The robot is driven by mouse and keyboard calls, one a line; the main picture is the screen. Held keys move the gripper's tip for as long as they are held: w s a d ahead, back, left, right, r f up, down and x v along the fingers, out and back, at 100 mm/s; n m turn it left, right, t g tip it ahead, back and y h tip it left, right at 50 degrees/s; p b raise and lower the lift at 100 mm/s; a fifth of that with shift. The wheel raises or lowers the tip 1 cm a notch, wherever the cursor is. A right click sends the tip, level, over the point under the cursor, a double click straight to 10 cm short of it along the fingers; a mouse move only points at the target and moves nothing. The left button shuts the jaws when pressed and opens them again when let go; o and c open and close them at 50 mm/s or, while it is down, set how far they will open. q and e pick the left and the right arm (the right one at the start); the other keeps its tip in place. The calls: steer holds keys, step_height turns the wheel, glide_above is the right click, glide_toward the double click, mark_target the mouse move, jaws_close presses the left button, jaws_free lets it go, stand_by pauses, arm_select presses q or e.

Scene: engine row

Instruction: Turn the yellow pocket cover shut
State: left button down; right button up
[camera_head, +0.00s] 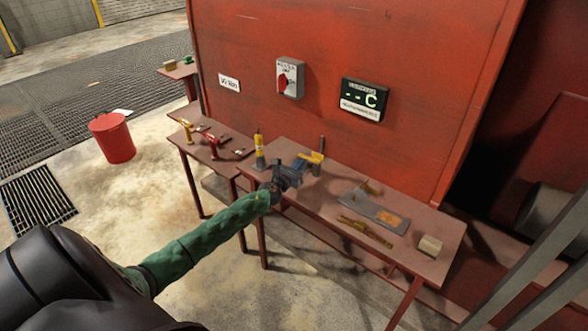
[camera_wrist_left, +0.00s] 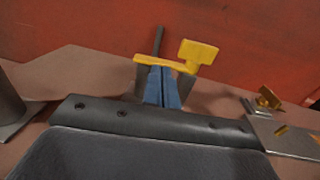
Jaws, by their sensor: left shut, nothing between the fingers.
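The yellow pocket cover (camera_wrist_left: 197,53) shows in the left wrist view as a bar with a square plate at its right end. In the head view the yellow cover (camera_head: 313,157) sits on a post at the back of the bench. My left gripper (camera_head: 298,168) is shut and empty, its blue fingertips (camera_wrist_left: 162,88) together just below the yellow bar. They look close to the bar or touching it; I cannot tell which. The fingers hide part of the post below the cover. My right gripper is not in view.
The bench (camera_head: 290,150) also holds a yellow bottle (camera_head: 259,150), a grey tray (camera_head: 372,211), a brass tool (camera_head: 365,231) and a tan block (camera_head: 430,246). A red wall (camera_head: 330,50) stands behind it. A red bucket (camera_head: 112,138) stands on the floor at left.

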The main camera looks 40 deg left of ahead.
arm_select(q)
steer(key=shift+w, duration=0.7)
steer(key=shift+w, duration=0.15)
